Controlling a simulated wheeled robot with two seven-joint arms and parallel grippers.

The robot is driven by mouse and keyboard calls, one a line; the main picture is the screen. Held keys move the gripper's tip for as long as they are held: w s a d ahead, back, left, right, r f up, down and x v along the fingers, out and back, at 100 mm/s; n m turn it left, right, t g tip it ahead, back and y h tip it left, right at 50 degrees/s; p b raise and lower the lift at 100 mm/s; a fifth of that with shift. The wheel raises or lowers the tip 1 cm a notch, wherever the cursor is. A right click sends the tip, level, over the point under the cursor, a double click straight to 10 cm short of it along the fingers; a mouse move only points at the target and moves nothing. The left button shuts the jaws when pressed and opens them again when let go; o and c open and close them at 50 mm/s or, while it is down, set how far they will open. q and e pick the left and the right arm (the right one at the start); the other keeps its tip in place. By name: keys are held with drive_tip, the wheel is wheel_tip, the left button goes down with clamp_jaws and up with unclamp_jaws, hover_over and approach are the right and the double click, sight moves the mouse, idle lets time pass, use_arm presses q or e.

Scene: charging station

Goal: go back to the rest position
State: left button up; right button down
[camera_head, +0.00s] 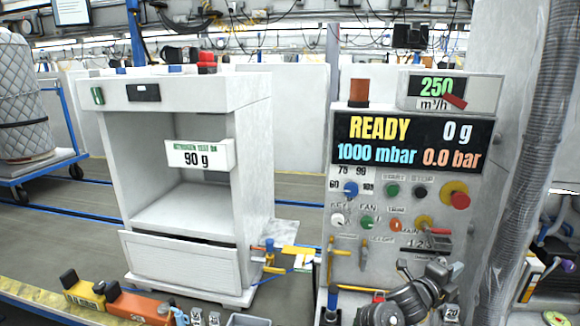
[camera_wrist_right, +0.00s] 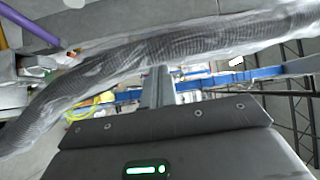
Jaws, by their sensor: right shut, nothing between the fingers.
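My right gripper (camera_head: 437,272) is dark and low at the right in the head view, in front of the lower part of the control panel (camera_head: 345,212). Its finger outline is hard to make out there against my own dark arm. In the right wrist view the grey fingers (camera_wrist_right: 158,88) are together with nothing between them. They show in front of a grey ribbed hose wrapped in clear film (camera_wrist_right: 200,42). My left gripper is not in view.
The panel's display (camera_head: 412,141) reads READY, 0 g, 1000 mbar and 0.0 bar. The ribbed hose (camera_head: 530,150) hangs at its right. An open white cabinet (camera_head: 255,150) with a 90 g sign (camera_head: 200,155) stands left. Small fittings (camera_head: 135,304) line the front edge.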

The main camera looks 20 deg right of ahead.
drive_tip(key=w+a+f+n+t+y, duration=0.2)
drive_tip(key=a+f+n+t+y, duration=0.35)
drive_tip(key=a+n, duration=0.45)
drive_tip(key=w+a+f+n+t+y, duration=0.2)
drive_tip(key=a+f+n+t+y, duration=0.25)
drive_tip(key=a+n+y, duration=0.55)
drive_tip(key=s+a+f+n+g+y, duration=0.1)
drive_tip(key=s+a+f+n+g, duration=0.25)
drive_tip(key=s+a+n, duration=0.35)
drive_tip(key=s+a+f+n+g+y, duration=0.15)
drive_tip(key=s+a+f+n, duration=0.25)
drive_tip(key=s, duration=0.4)
drive_tip(key=s+a+f+n+g+y, duration=0.1)
drive_tip(key=s+a+f+n+g, duration=0.25)
drive_tip(key=s+a+n, duration=0.35)
wheel_tip(320, 180, down, 33)
drive_tip(key=s+d+m+g+b, duration=0.1)
drive_tip(key=s+m+b, duration=0.1)
drive_tip(key=b, duration=0.6)
drive_tip(key=s+d+f+b, duration=0.2)
drive_tip(key=s+f, duration=0.6)
drive_tip(key=f, duration=0.4)
drive_tip(key=s+d+f+g+b, duration=0.1)
drive_tip(key=s+f+b, duration=0.3)
drive_tip(key=s+f, duration=0.4)
wheel_tip(320, 180, down, 4)
drive_tip(key=shift+s+d+f+n+h+b, duration=0.1)
drive_tip(key=shift+s+d+n+h+b, duration=0.1)
drive_tip(key=shift+d+n+h+b, duration=0.3)
